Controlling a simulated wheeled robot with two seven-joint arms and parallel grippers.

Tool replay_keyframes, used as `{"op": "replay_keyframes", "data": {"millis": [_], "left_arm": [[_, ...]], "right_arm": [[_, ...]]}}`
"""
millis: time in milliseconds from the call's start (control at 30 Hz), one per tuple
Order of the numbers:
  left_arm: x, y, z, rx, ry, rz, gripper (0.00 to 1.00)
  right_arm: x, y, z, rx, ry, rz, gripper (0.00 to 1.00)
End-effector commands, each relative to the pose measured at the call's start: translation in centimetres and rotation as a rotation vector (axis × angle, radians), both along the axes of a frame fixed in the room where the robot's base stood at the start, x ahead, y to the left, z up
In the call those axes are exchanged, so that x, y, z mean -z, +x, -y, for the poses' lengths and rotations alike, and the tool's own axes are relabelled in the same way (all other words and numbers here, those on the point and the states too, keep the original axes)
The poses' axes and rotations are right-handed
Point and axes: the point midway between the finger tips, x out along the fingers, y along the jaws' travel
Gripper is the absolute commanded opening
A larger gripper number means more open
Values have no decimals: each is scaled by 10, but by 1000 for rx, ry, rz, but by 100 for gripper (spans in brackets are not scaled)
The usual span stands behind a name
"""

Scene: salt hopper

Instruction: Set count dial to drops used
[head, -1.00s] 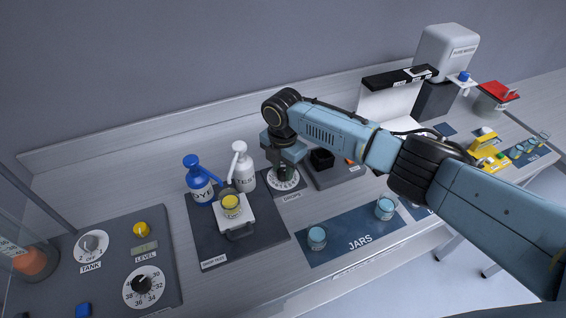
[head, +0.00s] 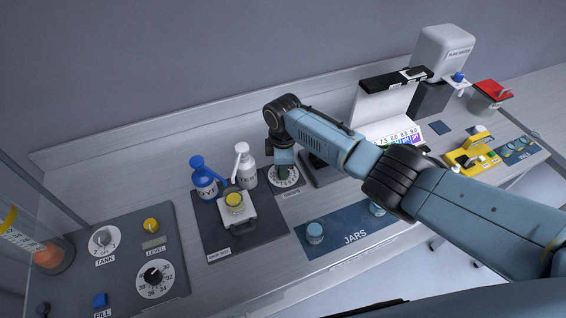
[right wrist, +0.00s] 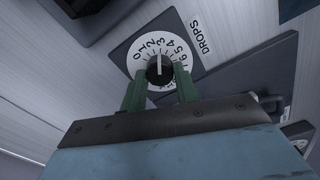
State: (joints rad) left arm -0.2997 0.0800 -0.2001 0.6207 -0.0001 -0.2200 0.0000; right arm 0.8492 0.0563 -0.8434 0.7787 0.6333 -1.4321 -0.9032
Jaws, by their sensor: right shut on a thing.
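The count dial (head: 289,182), labelled DROPS, is a white numbered disc with a black centre knob. My right gripper (head: 283,172) stands over it, pointing down. In the right wrist view the green fingers of the right gripper (right wrist: 160,86) are shut on either side of the black knob (right wrist: 159,71). The lower part of the face is hidden by the gripper. My left gripper is not in view.
A JARS mat (head: 352,236) lies in front. A control panel (head: 125,281) is at far left.

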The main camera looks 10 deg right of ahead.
Motion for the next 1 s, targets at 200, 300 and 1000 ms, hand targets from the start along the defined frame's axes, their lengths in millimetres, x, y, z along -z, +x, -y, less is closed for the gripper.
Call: {"op": "replay_keyframes", "data": {"millis": [200, 300, 1000], "left_arm": [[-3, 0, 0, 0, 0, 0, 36], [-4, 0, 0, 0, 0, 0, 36], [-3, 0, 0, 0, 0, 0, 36]], "right_arm": [[-1, 0, 0, 54, -1, 1, 8], [-1, 1, 0, 63, -1, 1, 8], [0, 0, 0, 65, -1, 1, 52]]}}
